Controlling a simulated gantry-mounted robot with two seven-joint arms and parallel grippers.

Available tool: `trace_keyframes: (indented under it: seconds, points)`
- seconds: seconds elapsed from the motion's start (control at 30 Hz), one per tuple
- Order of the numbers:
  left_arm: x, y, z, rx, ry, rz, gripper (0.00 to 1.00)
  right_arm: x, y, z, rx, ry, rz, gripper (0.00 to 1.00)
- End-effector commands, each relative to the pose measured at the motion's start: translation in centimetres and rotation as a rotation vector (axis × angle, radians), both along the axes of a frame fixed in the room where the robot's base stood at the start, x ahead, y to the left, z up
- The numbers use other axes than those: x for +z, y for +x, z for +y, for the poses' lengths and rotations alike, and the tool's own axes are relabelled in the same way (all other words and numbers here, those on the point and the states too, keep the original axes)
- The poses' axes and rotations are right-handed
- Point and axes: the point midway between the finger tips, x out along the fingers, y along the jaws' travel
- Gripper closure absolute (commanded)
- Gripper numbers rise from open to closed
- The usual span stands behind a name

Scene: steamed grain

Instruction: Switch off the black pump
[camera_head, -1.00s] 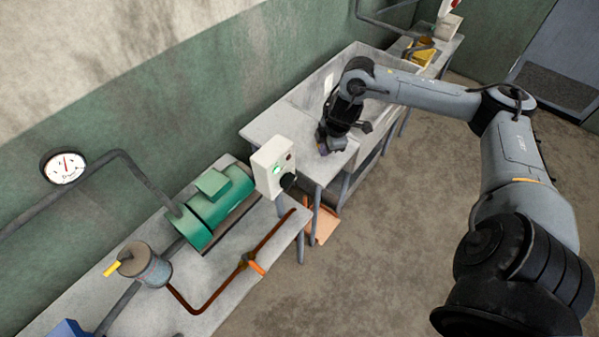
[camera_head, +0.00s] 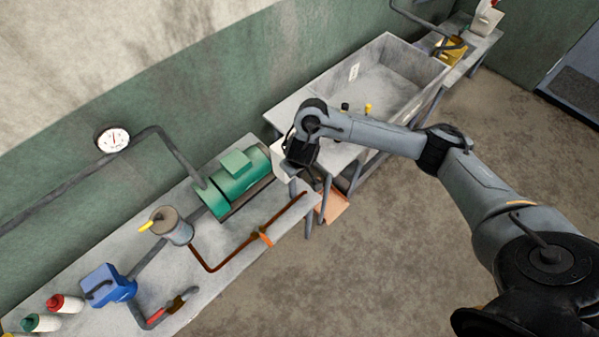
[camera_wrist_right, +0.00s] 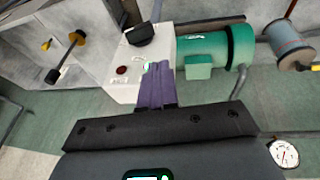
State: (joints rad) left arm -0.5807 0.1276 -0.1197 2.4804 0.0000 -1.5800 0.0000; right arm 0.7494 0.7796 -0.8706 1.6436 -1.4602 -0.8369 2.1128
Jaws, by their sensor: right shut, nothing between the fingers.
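No black pump shows; the pump motor (camera_head: 238,182) on the bench is green, and it also shows in the wrist view (camera_wrist_right: 222,47). A white control box (camera_wrist_right: 128,85) stands beside it, mostly hidden by my gripper in the head view. The box has a black knob (camera_wrist_right: 140,34), a dark red button (camera_wrist_right: 122,70) and a green lit button (camera_wrist_right: 146,66). My right gripper (camera_wrist_right: 159,68), with purple fingers, is shut and empty. Its tips are at the box face, right beside the green button; I cannot tell whether they touch. My left gripper is not in view.
A pressure gauge (camera_head: 113,140) hangs on the wall by a grey pipe. A grey canister (camera_head: 172,226), rusty pipe (camera_head: 212,268) and blue device (camera_head: 108,285) are on the bench. A stone basin (camera_head: 400,75) stands beyond the box. Open floor (camera_head: 390,250) lies at the right.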

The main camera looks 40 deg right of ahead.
Motion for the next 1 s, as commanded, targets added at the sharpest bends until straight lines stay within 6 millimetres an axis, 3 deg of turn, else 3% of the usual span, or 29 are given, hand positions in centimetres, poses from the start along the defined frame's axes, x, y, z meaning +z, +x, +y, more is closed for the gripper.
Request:
trace_keyframes:
  seconds: [0.47, 0.6, 1.0]
  points:
    - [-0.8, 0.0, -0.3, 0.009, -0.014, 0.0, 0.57, -1.2, 0.3, 0.0, 0.001, 0.003, 0.0, 1.0]
    - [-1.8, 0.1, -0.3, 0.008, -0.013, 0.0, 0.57, -2.9, 0.6, -0.3, 0.0, 0.004, 0.004, 1.0]
    - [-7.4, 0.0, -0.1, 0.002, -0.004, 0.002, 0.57, -9.1, 2.5, -1.3, 0.0, 0.001, 0.004, 1.0]
